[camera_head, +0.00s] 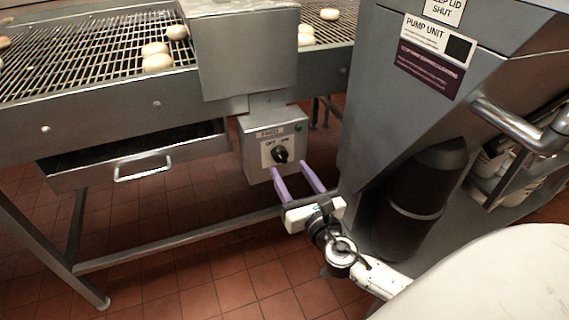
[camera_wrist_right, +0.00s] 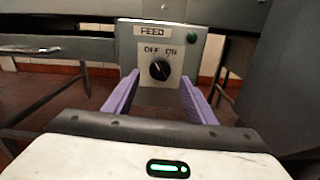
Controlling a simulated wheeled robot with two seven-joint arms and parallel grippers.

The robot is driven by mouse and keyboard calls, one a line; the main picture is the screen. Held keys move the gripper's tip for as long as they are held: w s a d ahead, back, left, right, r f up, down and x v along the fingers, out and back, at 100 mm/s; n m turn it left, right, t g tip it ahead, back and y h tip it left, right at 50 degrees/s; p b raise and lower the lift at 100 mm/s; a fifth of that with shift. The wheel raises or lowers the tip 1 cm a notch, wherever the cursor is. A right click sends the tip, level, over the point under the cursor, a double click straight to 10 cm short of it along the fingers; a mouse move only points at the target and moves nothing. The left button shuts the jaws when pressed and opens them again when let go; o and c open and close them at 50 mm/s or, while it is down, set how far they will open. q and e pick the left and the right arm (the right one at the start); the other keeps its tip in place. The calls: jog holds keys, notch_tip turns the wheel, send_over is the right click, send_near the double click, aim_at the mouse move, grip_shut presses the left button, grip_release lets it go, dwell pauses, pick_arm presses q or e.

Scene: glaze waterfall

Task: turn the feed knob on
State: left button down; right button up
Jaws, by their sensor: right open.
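The feed knob (camera_head: 280,154) is a round black dial on the front of a grey control box (camera_head: 252,163) below the conveyor. In the right wrist view the knob (camera_wrist_right: 159,69) sits under the OFF and ON labels, and its pale mark appears to point up and left, toward OFF. My right gripper (camera_head: 290,167) has purple fingers spread apart in front of the box, with nothing between them. In the right wrist view the open fingers (camera_wrist_right: 158,82) stand either side of the knob, apart from it. My left gripper is out of view.
A green lamp or button (camera_head: 299,127) is at the box's upper right. A grey pump unit (camera_head: 400,80) stands close on the right. A drawer with a handle (camera_head: 143,169) is at left. Pale round pastries (camera_head: 157,62) lie on the wire conveyor (camera_head: 90,50) above.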

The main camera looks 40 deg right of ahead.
aim_at(282, 160)
jog(key=shift+x, duration=2.3)
jog(key=shift+c, duration=0.2)
jog(key=c, duration=1)
